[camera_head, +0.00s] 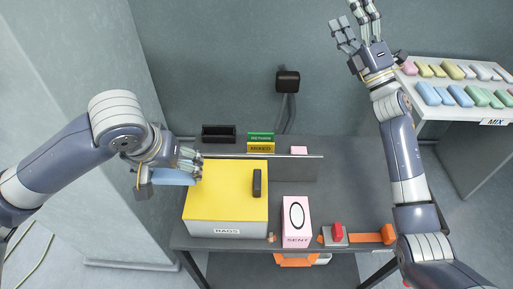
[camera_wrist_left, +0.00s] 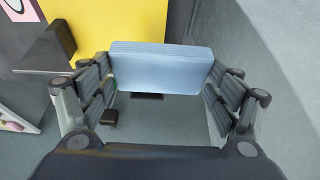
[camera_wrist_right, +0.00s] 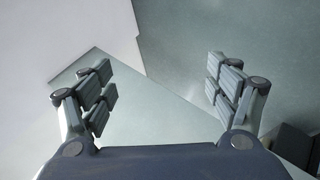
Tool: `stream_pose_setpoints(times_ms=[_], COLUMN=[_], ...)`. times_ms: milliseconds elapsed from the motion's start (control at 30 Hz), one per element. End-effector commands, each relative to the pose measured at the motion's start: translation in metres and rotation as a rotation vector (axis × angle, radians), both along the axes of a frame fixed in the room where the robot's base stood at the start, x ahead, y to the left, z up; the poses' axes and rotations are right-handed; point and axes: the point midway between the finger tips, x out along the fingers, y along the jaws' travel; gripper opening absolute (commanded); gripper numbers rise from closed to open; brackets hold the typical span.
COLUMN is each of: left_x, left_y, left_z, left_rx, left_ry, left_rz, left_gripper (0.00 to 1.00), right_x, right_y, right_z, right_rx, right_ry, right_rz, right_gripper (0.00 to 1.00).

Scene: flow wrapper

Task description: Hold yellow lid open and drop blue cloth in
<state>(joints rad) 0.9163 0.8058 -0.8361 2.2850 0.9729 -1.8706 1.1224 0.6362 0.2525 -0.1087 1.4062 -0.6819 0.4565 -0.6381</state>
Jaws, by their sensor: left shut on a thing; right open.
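The RAGS box has a yellow lid (camera_head: 222,195) with a black handle (camera_head: 257,183), and the lid lies closed on the white box (camera_head: 226,229). My left gripper (camera_head: 190,165) is at the left back corner of the lid and is shut on the folded blue cloth (camera_head: 172,177). The cloth (camera_wrist_left: 160,68) spans the fingers in the left wrist view, with the yellow lid (camera_wrist_left: 108,30) beside it. My right gripper (camera_head: 356,22) is raised at the top, open and empty, far from the lid; its fingers (camera_wrist_right: 158,95) are spread in the right wrist view.
A pink and white SENT box (camera_head: 296,222) stands right of the RAGS box. A red switch (camera_head: 337,232) sits at the table's front. A white shelf (camera_head: 450,72) holds several coloured pieces at right.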

Motion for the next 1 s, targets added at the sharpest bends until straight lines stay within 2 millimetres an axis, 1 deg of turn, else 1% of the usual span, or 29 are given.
stream_pose_setpoints(times_ms=[33, 67, 100, 167, 200, 267, 300, 367, 400, 467, 500, 567, 600, 667, 700, 767, 800, 867, 900, 967, 1000], left_x=[0.000, 0.000, 0.000, 0.000, 0.000, 0.000, 0.000, 0.000, 0.000, 0.000, 0.000, 0.000, 0.000, 0.000, 0.000, 0.000, 0.000, 0.000, 0.000, 0.000, 0.000], left_y=[0.000, 0.000, 0.000, 0.000, 0.000, 0.000, 0.000, 0.000, 0.000, 0.000, 0.000, 0.000, 0.000, 0.000, 0.000, 0.000, 0.000, 0.000, 0.000, 0.000, 0.000], left_z=[0.000, 0.000, 0.000, 0.000, 0.000, 0.000, 0.000, 0.000, 0.000, 0.000, 0.000, 0.000, 0.000, 0.000, 0.000, 0.000, 0.000, 0.000, 0.000, 0.000, 0.000], left_rx=[0.000, 0.000, 0.000, 0.000, 0.000, 0.000, 0.000, 0.000, 0.000, 0.000, 0.000, 0.000, 0.000, 0.000, 0.000, 0.000, 0.000, 0.000, 0.000, 0.000, 0.000], left_ry=[0.000, 0.000, 0.000, 0.000, 0.000, 0.000, 0.000, 0.000, 0.000, 0.000, 0.000, 0.000, 0.000, 0.000, 0.000, 0.000, 0.000, 0.000, 0.000, 0.000, 0.000], left_rz=[0.000, 0.000, 0.000, 0.000, 0.000, 0.000, 0.000, 0.000, 0.000, 0.000, 0.000, 0.000, 0.000, 0.000, 0.000, 0.000, 0.000, 0.000, 0.000, 0.000, 0.000], left_gripper=[0.70, 0.70, 0.70, 0.70, 0.70, 0.70, 0.70, 0.70, 0.70, 0.70, 0.70, 0.70, 0.70, 0.70, 0.70, 0.70, 0.70, 0.70, 0.70, 0.70, 0.70], right_x=[-0.006, -0.010, -0.016, -0.027, -0.036, -0.050, -0.060, -0.077, -0.089, -0.108, -0.121, -0.141, -0.153, -0.169, -0.179, -0.189, -0.194, -0.199, -0.200, -0.198, -0.195], right_y=[0.028, 0.044, 0.067, 0.100, 0.122, 0.155, 0.176, 0.208, 0.229, 0.258, 0.277, 0.302, 0.317, 0.333, 0.340, 0.346, 0.346, 0.342, 0.336, 0.322, 0.311], right_z=[0.013, 0.019, 0.026, 0.034, 0.038, 0.043, 0.044, 0.043, 0.040, 0.033, 0.025, 0.011, -0.003, -0.024, -0.040, -0.065, -0.082, -0.107, -0.123, -0.144, -0.157], right_rx=[-0.050, -0.081, -0.125, -0.194, -0.242, -0.321, -0.376, -0.466, -0.531, -0.635, -0.712, -0.840, -0.932, -1.073, -1.169, -1.319, -1.419, -1.575, -1.681, -1.840, -1.944], right_ry=[-0.037, -0.057, -0.085, -0.127, -0.153, -0.196, -0.224, -0.266, -0.293, -0.333, -0.359, -0.398, -0.420, -0.448, -0.461, -0.475, -0.479, -0.479, -0.473, -0.457, -0.440], right_rz=[0.049, 0.079, 0.119, 0.180, 0.223, 0.285, 0.329, 0.394, 0.439, 0.507, 0.553, 0.621, 0.667, 0.727, 0.765, 0.813, 0.842, 0.877, 0.896, 0.916, 0.924], right_gripper=[0.82, 0.82, 0.82, 0.82, 0.82, 0.82, 0.82, 0.82, 0.82, 0.82, 0.82, 0.82, 0.82, 0.82, 0.82, 0.82, 0.82, 0.82, 0.82, 0.82, 0.82])
